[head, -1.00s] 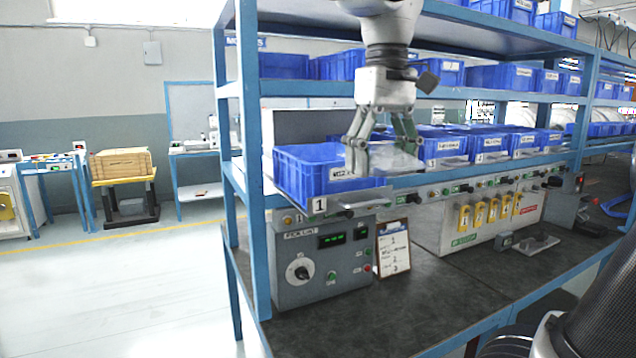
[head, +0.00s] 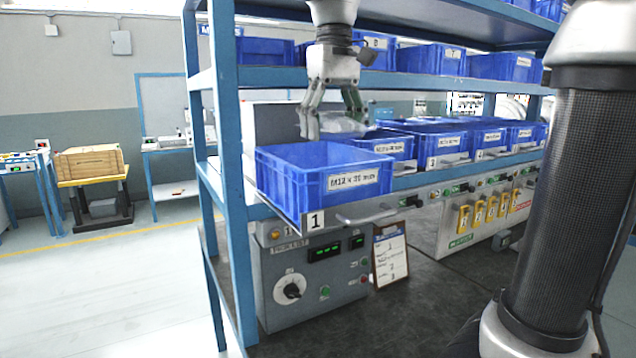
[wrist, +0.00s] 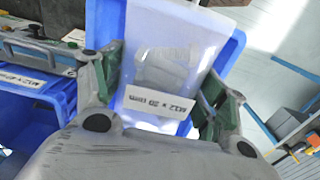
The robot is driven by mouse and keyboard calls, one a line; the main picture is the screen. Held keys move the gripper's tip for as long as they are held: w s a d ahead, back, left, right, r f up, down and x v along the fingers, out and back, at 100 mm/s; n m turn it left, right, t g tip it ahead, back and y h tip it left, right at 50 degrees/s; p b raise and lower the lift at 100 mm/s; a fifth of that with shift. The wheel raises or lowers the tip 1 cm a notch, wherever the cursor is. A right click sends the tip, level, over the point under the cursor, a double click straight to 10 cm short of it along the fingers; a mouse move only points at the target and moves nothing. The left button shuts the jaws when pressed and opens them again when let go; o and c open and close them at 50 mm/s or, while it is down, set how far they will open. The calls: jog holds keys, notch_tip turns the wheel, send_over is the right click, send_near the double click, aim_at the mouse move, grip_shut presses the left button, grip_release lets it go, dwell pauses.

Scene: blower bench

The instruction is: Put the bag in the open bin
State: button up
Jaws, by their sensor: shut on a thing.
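My gripper (head: 334,112) is shut on a clear plastic bag (head: 343,124) behind and above the open bin. In the wrist view the bag (wrist: 170,55) is translucent, with pale contents and a white label reading "M12 x 30 mm", between my green-padded fingers (wrist: 160,95). The open bin (head: 335,185) is a blue crate labelled "M12 x 30 mm", pulled forward on a drawer tray marked 1. Its blue rim (wrist: 228,55) shows beyond the bag in the wrist view. The bin's floor is mostly hidden.
More labelled blue bins (head: 447,145) stand in a row to the right, and another row (head: 430,60) sits on the shelf above. A blue rack post (head: 226,110) stands left of the open bin. A grey control box (head: 312,270) and clipboard (head: 390,255) are below.

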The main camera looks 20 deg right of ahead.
jog(key=w, duration=0.3)
jog(key=w+a, duration=0.1)
jog(key=w, duration=0.1)
jog(key=shift+w, duration=0.2)
notch_tip(320, 180, down, 8)
jog(key=shift+s+r, duration=0.15)
jog(key=shift+r, duration=0.05)
jog(key=shift+f, duration=2.15)
jog(key=shift+f, duration=0.15)
jog(key=o, duration=1.3)
jog(key=shift+o, duration=0.2)
notch_tip(320, 180, up, 12)
jog(key=shift+r, duration=0.1)
